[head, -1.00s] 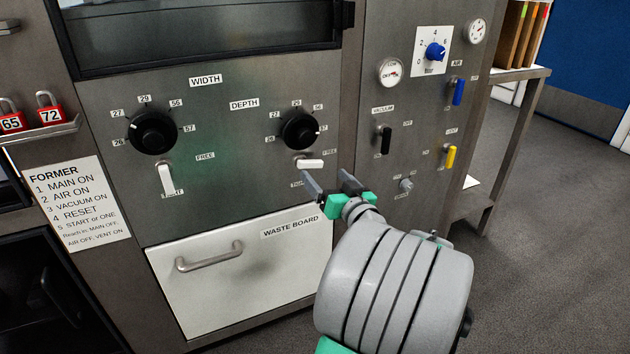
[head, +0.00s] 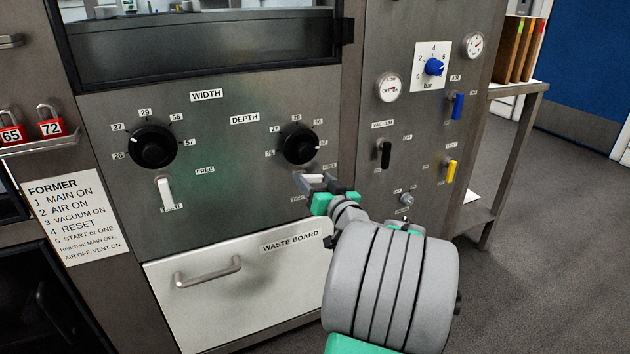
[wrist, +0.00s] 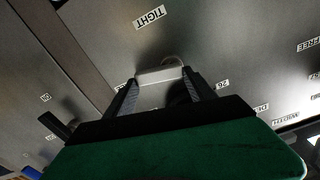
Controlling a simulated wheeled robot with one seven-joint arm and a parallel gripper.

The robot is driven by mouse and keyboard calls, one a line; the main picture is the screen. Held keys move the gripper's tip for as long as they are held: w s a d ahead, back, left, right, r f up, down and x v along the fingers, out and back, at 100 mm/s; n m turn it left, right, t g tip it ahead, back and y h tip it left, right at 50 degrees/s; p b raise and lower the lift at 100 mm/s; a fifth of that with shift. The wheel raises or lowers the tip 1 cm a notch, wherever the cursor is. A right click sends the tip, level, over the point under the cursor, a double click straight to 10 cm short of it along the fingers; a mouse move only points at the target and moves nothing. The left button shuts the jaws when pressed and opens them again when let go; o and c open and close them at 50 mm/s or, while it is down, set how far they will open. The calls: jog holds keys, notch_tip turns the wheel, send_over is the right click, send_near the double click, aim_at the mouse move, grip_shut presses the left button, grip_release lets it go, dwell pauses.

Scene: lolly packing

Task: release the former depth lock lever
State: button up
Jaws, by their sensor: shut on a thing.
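The depth lock lever (head: 314,177) is a short white handle on the grey former panel, below the black DEPTH dial (head: 300,144). It lies roughly sideways, between a FREE label above and a TIGHT label below. My gripper (head: 317,184) is at the lever, with its dark fingers shut on it and partly covering it. In the wrist view the pale lever (wrist: 160,75) spans between the two fingertips, with a TIGHT label beyond it.
The width lock lever (head: 165,193) hangs down at TIGHT under the WIDTH dial (head: 152,146). The white waste board drawer (head: 290,262) is below. Black (head: 385,154), blue (head: 457,106) and yellow (head: 451,171) levers are on the panel to the right.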

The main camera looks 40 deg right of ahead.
jog(key=c, duration=0.7)
jog(key=shift+f+b, duration=0.15)
jog(key=shift+b, duration=0.45)
jog(key=n+b, duration=0.2)
jog(key=shift+b, duration=0.4)
jog(key=shift+a+r+n, duration=0.1)
jog(key=shift+r+n, duration=0.2)
jog(key=shift+r, duration=0.05)
jog(key=o, duration=1.4)
jog(key=shift+s+r, duration=0.1)
jog(key=p+v, duration=0.1)
jog(key=v, duration=0.6)
jog(key=shift+s+a, duration=0.15)
jog(key=shift+s, duration=0.15)
